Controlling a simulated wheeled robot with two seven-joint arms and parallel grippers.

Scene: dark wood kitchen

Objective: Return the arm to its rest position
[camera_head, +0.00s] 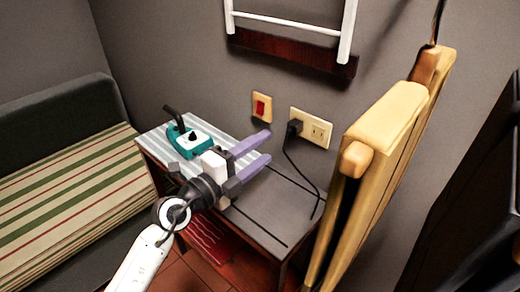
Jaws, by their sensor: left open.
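My left arm comes in from the bottom left, and its gripper (258,155) reaches over the small side table. The gripper's two purple fingers are apart, with nothing between them. My right gripper is not in the picture.
A teal device with a black handle (190,139) sits on the side table (262,226), left of my gripper. A black plug and cord (295,128) hang from the wall outlet (318,130). A folded wooden item (385,130) stands at right. A striped bench (65,195) stands at left.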

